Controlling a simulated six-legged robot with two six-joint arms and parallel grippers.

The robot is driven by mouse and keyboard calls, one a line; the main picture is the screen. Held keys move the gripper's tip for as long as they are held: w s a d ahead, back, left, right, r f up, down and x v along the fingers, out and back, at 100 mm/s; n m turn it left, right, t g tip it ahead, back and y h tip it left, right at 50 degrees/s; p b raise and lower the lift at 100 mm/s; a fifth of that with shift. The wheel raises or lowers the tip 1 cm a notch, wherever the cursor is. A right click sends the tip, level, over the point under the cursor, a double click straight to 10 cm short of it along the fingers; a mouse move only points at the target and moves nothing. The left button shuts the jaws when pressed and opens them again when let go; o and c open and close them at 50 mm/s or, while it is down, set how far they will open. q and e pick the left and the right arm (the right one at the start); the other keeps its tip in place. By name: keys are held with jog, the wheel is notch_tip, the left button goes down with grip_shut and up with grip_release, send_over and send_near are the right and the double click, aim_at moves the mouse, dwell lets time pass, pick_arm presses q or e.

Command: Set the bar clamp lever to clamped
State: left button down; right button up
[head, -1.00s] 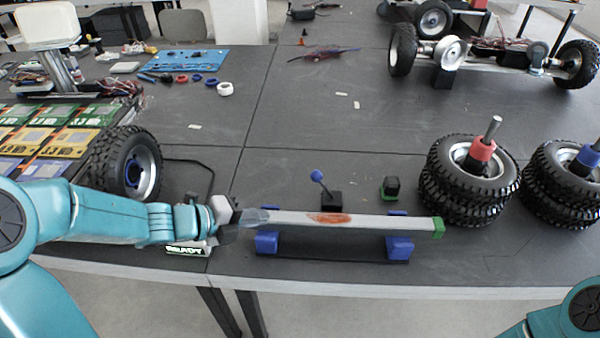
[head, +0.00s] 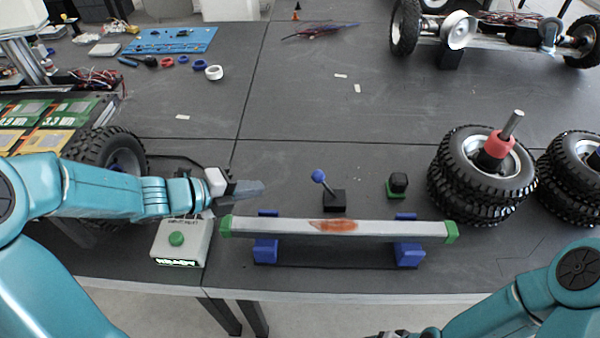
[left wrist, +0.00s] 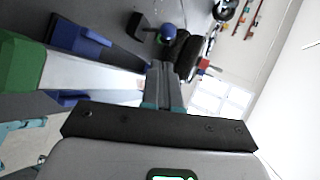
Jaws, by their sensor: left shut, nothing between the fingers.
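The bar clamp lever (head: 322,182) has a blue ball knob and a thin stalk on a black base. Its stalk leans to the left, and it stands behind the middle of the bar. The pale bar (head: 280,227) has green end caps and a rust-brown patch, and rests across blue clamp blocks (head: 265,251). My left gripper (head: 258,188) is shut and empty, above and behind the bar's left end, left of the lever and apart from it. The left wrist view shows its shut fingers (left wrist: 163,75) and the blue knob (left wrist: 168,31) beyond. My right gripper (head: 402,334) is mostly cut off at the bottom edge.
A box with a green button (head: 176,239) sits left of the bar. A small black block on a green base (head: 397,186) stands right of the lever. Stacked tyres (head: 478,185) stand at the right.

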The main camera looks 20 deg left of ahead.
pick_arm(q)
send_near(314, 178)
notch_tip(314, 178, down, 3)
jog(key=w, duration=0.2)
jog(key=d, duration=0.1)
jog(key=w+d, duration=0.2)
jog(key=shift+f, duration=0.25)
jog(key=shift+w+d+f, duration=0.1)
jog(key=shift+w, duration=0.2)
pick_arm(e)
jog(key=shift+w, duration=0.15)
pick_arm(q)
jog(key=shift+d, duration=0.1)
jog(key=shift+d+r+y, duration=0.3)
jog(key=shift+r, duration=0.05)
